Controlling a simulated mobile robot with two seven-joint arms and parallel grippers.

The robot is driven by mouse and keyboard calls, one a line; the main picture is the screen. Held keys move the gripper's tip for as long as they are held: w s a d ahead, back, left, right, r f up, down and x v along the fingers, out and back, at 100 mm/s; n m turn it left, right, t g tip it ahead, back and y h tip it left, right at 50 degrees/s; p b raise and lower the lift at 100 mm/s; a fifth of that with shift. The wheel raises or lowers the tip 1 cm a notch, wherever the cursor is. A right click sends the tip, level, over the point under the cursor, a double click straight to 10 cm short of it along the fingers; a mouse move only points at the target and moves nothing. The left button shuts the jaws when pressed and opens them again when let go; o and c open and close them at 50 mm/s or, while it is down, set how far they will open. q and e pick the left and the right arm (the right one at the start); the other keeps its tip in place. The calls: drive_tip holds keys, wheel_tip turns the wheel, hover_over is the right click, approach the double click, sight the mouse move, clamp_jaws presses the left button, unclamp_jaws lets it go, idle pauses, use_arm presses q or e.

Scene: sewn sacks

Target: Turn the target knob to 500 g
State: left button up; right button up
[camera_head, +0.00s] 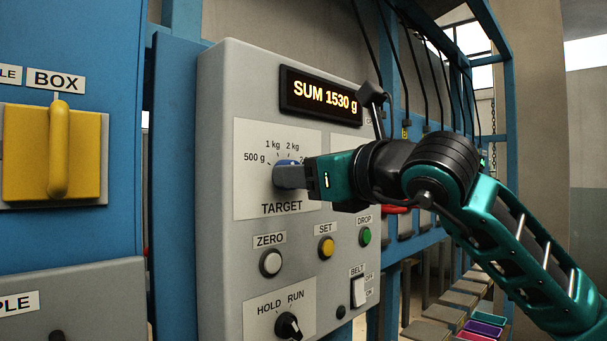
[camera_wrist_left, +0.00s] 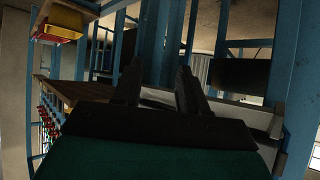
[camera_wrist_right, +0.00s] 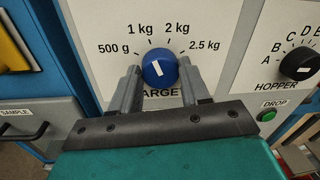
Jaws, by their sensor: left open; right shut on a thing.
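The blue target knob (camera_head: 289,174) sits on a white dial plate (camera_head: 250,200) on the grey control panel. Its scale reads 500 g, 1 kg, 2 kg and 2.5 kg. In the right wrist view, the knob (camera_wrist_right: 159,69) shows a white mark pointing up and slightly left, about toward 1 kg and away from 500 g. My right gripper (camera_wrist_right: 160,80) is shut on the knob, one finger on each side. It also shows in the head view (camera_head: 300,174), partly hiding the knob. My left gripper (camera_wrist_left: 158,75) is open and empty, away from the panel.
The display (camera_head: 320,95) reads SUM 1530 g. Below the dial are the ZERO (camera_head: 270,263), SET (camera_head: 326,248) and DROP (camera_head: 365,236) buttons, a belt switch (camera_head: 358,291) and a HOLD/RUN knob (camera_head: 289,326). A hopper knob (camera_wrist_right: 298,62) is to the right.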

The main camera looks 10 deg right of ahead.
drive_tip(key=n+b, duration=0.3)
drive_tip(key=n, duration=0.1)
drive_tip(key=n+b, duration=0.2)
drive_tip(key=n, duration=0.1)
drive_tip(key=shift+a+f+n+b, duration=0.1)
drive_tip(key=shift+f+n+b, duration=0.1)
drive_tip(key=shift+n+b, duration=0.2)
idle(0.3)
drive_tip(key=shift+s, duration=0.1)
drive_tip(key=o, duration=1.1)
drive_tip(key=shift+c, duration=0.2)
